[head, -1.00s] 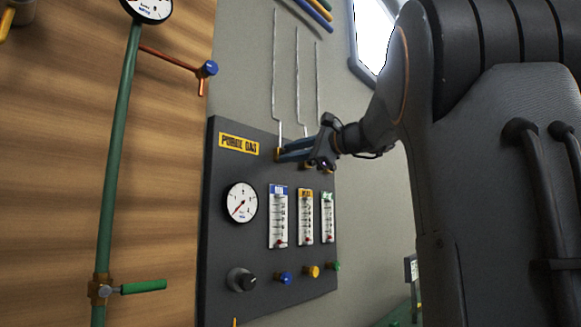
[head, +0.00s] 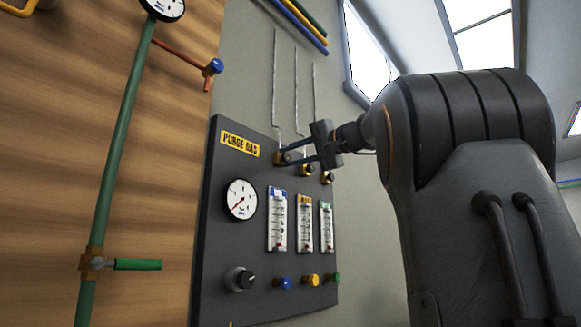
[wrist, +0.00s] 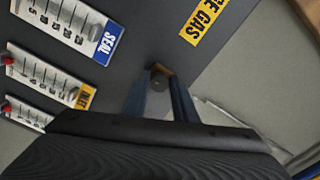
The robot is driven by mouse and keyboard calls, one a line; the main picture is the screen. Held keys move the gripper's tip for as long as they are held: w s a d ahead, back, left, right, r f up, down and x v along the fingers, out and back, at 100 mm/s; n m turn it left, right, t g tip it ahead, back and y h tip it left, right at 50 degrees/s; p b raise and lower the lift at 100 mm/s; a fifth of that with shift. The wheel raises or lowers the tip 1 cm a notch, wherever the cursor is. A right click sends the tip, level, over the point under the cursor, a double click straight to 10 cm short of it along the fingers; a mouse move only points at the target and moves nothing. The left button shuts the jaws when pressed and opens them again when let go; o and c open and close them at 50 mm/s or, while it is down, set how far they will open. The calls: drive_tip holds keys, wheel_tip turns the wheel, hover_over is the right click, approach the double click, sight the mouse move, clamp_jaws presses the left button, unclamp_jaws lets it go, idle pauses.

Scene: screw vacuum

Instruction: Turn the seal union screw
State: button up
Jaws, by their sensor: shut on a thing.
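The seal union screw (head: 279,158) is a small brass fitting at the top of the dark purge gas panel (head: 225,190), at the foot of a thin grey tube. It stands above the flow meter with the blue label (head: 277,219), which reads SEAL in the wrist view (wrist: 104,44). My gripper (head: 287,157) reaches in from the right, its two blue fingers shut on the screw. In the wrist view the fingers (wrist: 161,88) meet around the brass screw (wrist: 160,68), whose far side is partly hidden.
Two similar brass unions (head: 306,170) (head: 327,178) sit just right, close below my gripper. A round gauge (head: 240,199), several knobs and two more flow meters are lower on the panel. Thin tubes (head: 299,90) rise up the wall. A green pipe (head: 118,150) stands left.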

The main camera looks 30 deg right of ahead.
drive_tip(key=n+b, duration=0.4)
drive_tip(key=n, duration=0.2)
drive_tip(key=shift+w+f, duration=0.1)
drive_tip(key=shift+f, duration=0.05)
drive_tip(key=n+b, duration=0.3)
drive_tip(key=n, duration=0.3)
drive_tip(key=shift+d+n+b, duration=0.1)
drive_tip(key=shift+n+b, duration=0.2)
drive_tip(key=shift+b, duration=0.1)
drive_tip(key=n+b, duration=0.2)
drive_tip(key=n, duration=0.4)
drive_tip(key=shift+d+n, duration=0.1)
drive_tip(key=shift+n, duration=0.2)
drive_tip(key=n+b, duration=0.1)
drive_tip(key=n, duration=0.4)
drive_tip(key=shift+r+n, duration=0.2)
drive_tip(key=shift+n, duration=0.2)
drive_tip(key=shift+d, duration=0.1)
drive_tip(key=o, duration=1)
drive_tip(key=shift+w, duration=0.1)
drive_tip(key=shift+o, duration=0.2)
drive_tip(key=shift+f, duration=0.1)
